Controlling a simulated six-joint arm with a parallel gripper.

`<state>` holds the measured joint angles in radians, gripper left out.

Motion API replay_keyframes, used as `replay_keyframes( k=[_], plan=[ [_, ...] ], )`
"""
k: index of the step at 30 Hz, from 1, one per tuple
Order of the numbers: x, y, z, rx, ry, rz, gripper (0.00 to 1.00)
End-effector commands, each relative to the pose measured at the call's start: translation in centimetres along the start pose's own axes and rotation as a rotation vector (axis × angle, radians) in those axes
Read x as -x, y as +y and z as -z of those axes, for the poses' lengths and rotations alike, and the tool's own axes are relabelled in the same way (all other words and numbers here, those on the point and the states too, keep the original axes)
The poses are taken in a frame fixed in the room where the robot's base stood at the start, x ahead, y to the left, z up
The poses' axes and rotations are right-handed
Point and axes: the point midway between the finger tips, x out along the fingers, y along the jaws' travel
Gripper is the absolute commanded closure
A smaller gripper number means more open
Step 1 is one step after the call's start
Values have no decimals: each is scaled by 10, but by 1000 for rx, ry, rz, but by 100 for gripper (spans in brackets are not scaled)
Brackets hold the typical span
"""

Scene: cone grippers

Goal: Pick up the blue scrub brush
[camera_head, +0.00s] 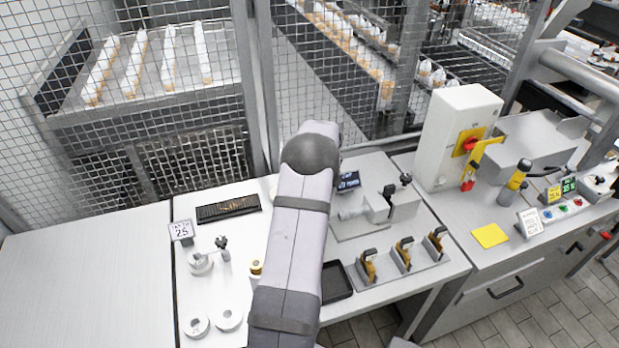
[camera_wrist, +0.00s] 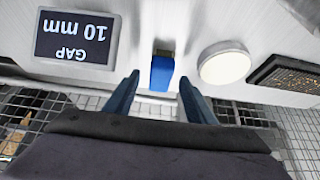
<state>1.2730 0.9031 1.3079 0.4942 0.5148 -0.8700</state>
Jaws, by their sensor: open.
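The blue scrub brush (camera_wrist: 161,74) shows in the wrist view as a small blue block with a brownish part at its far end, on the pale surface. My gripper (camera_wrist: 158,77) is open, with one dark blue finger on each side of the brush in the picture. I see nothing held between the fingers, and I cannot tell how far the tips are from the brush. In the head view my arm hides both the gripper and the brush.
A dark "GAP 10 mm" sign (camera_wrist: 76,38) is left of the brush, and a round white-topped piece (camera_wrist: 224,64) is close on its right. A dark brown-filled tray (camera_wrist: 288,72) lies farther right. Wire mesh fencing (camera_head: 190,130) stands behind the table (camera_head: 190,300).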

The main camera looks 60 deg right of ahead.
Motion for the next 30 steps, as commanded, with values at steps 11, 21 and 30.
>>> replay_keyframes(
  k=[11,21,30],
  plan=[
    [-27,-1,1,0,0,0,50],
    [-28,-1,1,0,0,0,74],
    [-28,-1,1,0,1,-1,95]
  ],
)
